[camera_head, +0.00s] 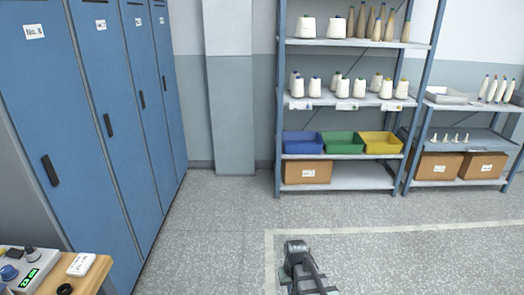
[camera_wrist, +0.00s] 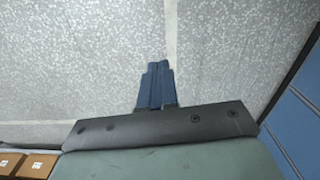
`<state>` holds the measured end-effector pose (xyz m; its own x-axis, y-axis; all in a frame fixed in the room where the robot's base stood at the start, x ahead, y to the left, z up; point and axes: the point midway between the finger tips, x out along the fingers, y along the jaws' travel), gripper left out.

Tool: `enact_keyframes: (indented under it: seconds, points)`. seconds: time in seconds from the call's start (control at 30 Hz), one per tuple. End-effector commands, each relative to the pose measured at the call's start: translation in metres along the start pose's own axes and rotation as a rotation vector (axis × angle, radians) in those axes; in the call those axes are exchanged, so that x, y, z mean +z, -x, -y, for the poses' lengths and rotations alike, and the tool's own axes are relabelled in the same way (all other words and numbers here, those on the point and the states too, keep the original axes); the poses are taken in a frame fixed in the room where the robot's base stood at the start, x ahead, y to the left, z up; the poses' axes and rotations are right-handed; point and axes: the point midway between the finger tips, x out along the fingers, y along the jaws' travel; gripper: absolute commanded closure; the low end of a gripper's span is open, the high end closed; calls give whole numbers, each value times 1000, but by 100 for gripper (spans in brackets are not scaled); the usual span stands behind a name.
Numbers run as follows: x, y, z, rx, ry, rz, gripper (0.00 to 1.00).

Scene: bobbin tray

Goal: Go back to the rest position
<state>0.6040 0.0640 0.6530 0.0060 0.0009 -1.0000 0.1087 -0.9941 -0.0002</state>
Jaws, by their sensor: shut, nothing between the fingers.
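My gripper (camera_wrist: 156,68) shows in the wrist view, with its two dark blue fingers pressed side by side. It is shut with nothing between the fingers. It is over bare speckled grey floor, and the fingertips touch nothing that I can see. In the head view a grey part of my arm stands at the bottom middle, above the floor; I cannot make out the fingers there.
Blue lockers (camera_head: 112,110) line the left. A wooden table (camera_head: 92,277) with a control box (camera_head: 38,268) is at the lower left. A shelf rack (camera_head: 340,178) with cones and bins stands behind, another shelf (camera_head: 462,138) to the right. The middle floor (camera_head: 215,235) is clear.

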Motion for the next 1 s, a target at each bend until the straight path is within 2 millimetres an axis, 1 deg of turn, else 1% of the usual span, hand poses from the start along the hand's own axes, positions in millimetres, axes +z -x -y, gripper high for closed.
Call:
enact_keyframes:
  seconds: [0.03,0.2,0.33,0.37,0.47,0.67,0.77,1.0]
  points:
    - [16,-3,-13,0,-22,3,100]
    - [47,-10,-42,0,-78,2,100]
    - [69,-14,-61,1,-117,1,100]
    - [69,-20,-59,0,-113,11,100]
    - [78,-34,-57,-1,-110,40,100]
    - [105,-64,-54,-5,-110,105,100]
    - [124,-82,-52,-7,-110,147,100]
    - [182,-129,-46,-14,-111,268,100]
